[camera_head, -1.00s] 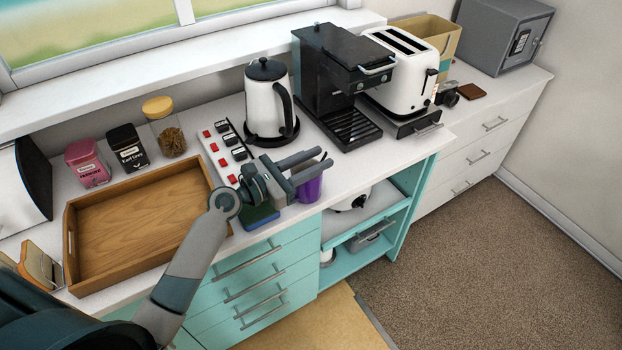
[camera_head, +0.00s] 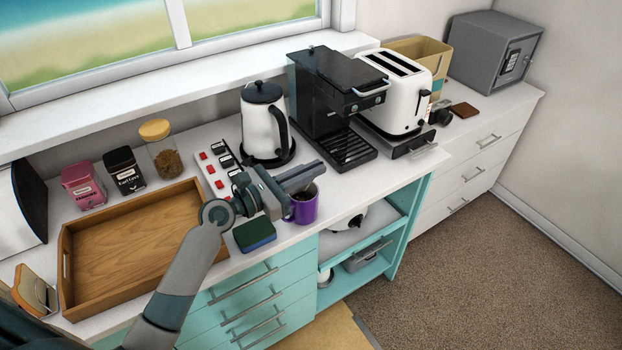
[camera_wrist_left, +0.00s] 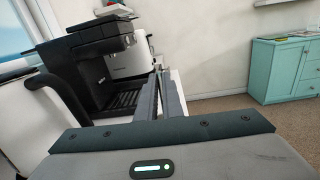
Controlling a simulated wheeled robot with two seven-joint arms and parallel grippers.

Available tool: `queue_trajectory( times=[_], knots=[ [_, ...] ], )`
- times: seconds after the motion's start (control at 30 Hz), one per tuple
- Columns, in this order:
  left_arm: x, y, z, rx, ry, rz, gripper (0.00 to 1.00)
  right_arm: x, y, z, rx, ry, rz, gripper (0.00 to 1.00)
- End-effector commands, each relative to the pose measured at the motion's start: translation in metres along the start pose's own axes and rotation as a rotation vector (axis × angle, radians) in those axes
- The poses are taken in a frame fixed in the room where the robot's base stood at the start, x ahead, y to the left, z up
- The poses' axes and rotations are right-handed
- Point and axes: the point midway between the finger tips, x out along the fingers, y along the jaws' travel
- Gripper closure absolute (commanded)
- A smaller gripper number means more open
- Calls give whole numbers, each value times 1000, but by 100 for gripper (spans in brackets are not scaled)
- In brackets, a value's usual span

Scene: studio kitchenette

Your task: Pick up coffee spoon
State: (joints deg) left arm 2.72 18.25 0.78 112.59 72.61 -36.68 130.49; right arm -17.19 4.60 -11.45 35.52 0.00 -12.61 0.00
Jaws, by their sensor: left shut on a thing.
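My left gripper (camera_head: 318,168) is shut over the top of the purple mug (camera_head: 305,208) near the counter's front edge. Its two fingers lie close together, pointing right and toward the coffee machine. The coffee spoon is hardly visible; what shows of the grip fits its thin handle between the fingers, with the rest hidden by the gripper and mug. In the left wrist view the fingers (camera_wrist_left: 163,88) are nearly together, and no spoon can be made out. My right gripper is not in view.
A green-blue sponge (camera_head: 255,235) lies left of the mug. The kettle (camera_head: 265,125) and coffee machine (camera_head: 325,95) stand behind the gripper. A power strip (camera_head: 208,170) and a wooden tray (camera_head: 130,245) are to the left. Clear counter lies right of the mug.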

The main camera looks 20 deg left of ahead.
Motion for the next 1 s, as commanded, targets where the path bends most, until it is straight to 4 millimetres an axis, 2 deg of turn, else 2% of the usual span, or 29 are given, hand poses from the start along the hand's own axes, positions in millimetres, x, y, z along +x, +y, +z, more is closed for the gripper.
queue_trajectory(
  times=[0.03,0.2,0.4,1.0],
  knots=[
    [0,1,11,4,-4,1,100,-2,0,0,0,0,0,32],
    [0,2,39,3,-4,1,100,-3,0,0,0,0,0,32],
    [0,3,59,3,-3,1,100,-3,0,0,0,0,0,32],
    [0,3,63,0,0,0,100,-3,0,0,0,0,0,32]
  ],
)
